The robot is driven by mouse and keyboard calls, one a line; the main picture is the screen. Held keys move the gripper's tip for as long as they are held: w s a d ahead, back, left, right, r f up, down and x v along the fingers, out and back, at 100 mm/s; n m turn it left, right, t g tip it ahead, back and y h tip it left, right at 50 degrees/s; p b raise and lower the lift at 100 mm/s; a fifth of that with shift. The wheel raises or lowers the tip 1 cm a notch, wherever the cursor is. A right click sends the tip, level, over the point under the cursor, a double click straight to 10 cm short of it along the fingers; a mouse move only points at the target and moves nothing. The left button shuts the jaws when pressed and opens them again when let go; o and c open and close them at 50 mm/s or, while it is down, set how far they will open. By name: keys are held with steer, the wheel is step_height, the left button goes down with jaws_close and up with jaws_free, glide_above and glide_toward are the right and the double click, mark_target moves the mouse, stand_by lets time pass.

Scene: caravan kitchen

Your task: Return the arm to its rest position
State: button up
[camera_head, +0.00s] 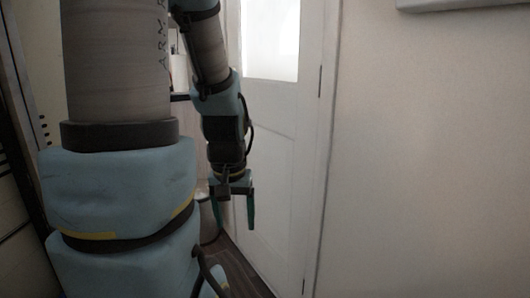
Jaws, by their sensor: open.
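My gripper (234,222) hangs at the end of my arm, pointing down, in the middle left of the head view. Its two dark green fingers stand apart, with nothing seen between them. My arm comes down from the top of the picture, and its thick grey and blue links fill much of the left side. The gripper is in front of the lower part of a white door, above the dark floor.
The white door (285,133) with a bright window pane (271,38) stands just right of my gripper. A bare pale wall (430,160) fills the right side. Dark wooden floor (243,268) shows in a narrow strip below. My arm hides much of the left side.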

step_height(320, 180, up, 16)
steer(key=p, duration=1.3)
